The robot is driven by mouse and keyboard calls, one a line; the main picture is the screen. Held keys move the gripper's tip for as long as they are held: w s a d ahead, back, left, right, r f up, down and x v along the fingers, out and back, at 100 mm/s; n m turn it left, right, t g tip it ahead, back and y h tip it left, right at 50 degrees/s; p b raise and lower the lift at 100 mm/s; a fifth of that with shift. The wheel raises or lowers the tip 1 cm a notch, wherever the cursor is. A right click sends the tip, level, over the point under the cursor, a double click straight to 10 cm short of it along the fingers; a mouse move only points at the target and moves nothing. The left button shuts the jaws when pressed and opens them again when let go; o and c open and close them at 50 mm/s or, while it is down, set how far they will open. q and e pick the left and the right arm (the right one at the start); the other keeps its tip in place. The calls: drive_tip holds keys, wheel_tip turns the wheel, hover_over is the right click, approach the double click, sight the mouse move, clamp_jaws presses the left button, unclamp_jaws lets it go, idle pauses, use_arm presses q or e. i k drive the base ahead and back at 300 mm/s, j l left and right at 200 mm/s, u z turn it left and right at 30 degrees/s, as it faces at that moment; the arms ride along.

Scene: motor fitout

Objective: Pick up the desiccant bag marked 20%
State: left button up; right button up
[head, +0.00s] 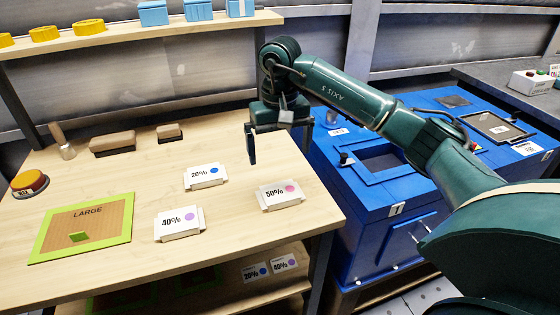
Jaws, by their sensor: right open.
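The desiccant bag marked 20% (205,176) is a small white packet with a blue dot. It lies on the wooden table, behind the bag marked 40% (180,223) with a purple dot and left of the bag marked 50% (279,195) with a pink dot. My right gripper (281,143) hangs above the table's right part, up and to the right of the 20% bag, apart from it. It is open and nothing shows between its fingers. My left gripper is not in view.
A green-edged mat marked LARGE (48,252) and a yellow-topped button (30,182) are at the left. Brushes (112,143) lie at the back. A shelf (130,34) spans above. A blue cabinet (325,165) stands right. Lower-shelf labels (255,271) read 20% and 40%.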

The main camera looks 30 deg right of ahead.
sight(198, 177)
drive_tip(key=k, duration=1)
